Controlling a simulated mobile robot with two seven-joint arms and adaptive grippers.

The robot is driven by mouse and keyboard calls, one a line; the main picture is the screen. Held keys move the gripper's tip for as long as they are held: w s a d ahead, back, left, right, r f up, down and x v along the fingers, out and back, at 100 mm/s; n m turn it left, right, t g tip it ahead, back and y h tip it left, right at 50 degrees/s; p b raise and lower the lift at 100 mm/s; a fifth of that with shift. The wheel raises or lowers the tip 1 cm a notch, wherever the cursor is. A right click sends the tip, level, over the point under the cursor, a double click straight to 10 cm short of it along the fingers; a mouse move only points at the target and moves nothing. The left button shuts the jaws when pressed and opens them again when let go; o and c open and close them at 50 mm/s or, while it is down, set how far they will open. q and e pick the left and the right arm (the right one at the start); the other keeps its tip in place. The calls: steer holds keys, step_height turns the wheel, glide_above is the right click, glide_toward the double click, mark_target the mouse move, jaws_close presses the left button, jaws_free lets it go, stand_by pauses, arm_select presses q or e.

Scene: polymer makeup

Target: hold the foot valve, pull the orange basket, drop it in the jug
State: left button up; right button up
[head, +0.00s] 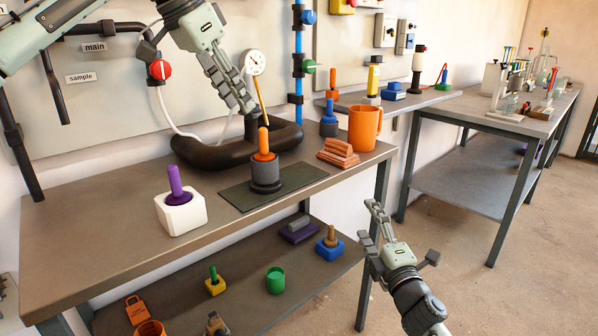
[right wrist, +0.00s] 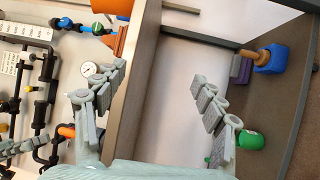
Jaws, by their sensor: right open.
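A dark grey cylindrical fitting with a wide foot, apparently the foot valve (head: 265,178), stands upright on a dark green mat (head: 239,196) on the bench. An orange piece with a knobbed stem, apparently the orange basket (head: 264,150), sits in its top. An orange jug (head: 363,128) with a handle stands further back to the right, near the bench edge. My left gripper (head: 246,108) points down above and slightly left of the orange stem, apart from it; its finger gap is unclear. My right gripper (head: 372,220) is open and empty in front of the bench's right end; its spread fingers show in the right wrist view (right wrist: 160,95).
A white block with a purple peg (head: 180,212) stands left of the mat. Orange-brown stacked pieces (head: 338,153) lie before the jug. A thick black pipe (head: 228,154) runs behind. The lower shelf holds a green cup (head: 275,280) and other parts. Floor at right is clear.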

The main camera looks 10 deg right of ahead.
steer(key=w+a+r+n+g+y, duration=0.1)
steer(key=a+r+n+g+y, duration=0.1)
steer(key=a+r+n+y, duration=1)
steer(key=n+g+y, duration=0.2)
steer(key=n+g, duration=0.4)
steer(key=n, duration=0.9)
glide_toward(276, 167)
steer(key=w+a+r, duration=0.2)
steer(key=w+a, duration=0.1)
steer(key=shift+w+a+f+n+g+h, duration=0.1)
steer(key=shift+a+f+n+g+h, duration=0.15)
steer(key=shift+n+g, duration=0.3)
steer(key=shift+a+n+g, duration=0.15)
steer(key=shift+n+g, duration=0.1)
steer(key=shift+n, duration=0.1)
steer(key=shift+w+a+f, duration=0.1)
steer(key=shift+a, duration=0.2)
steer(key=x, duration=0.7)
steer(key=c, duration=1.4)
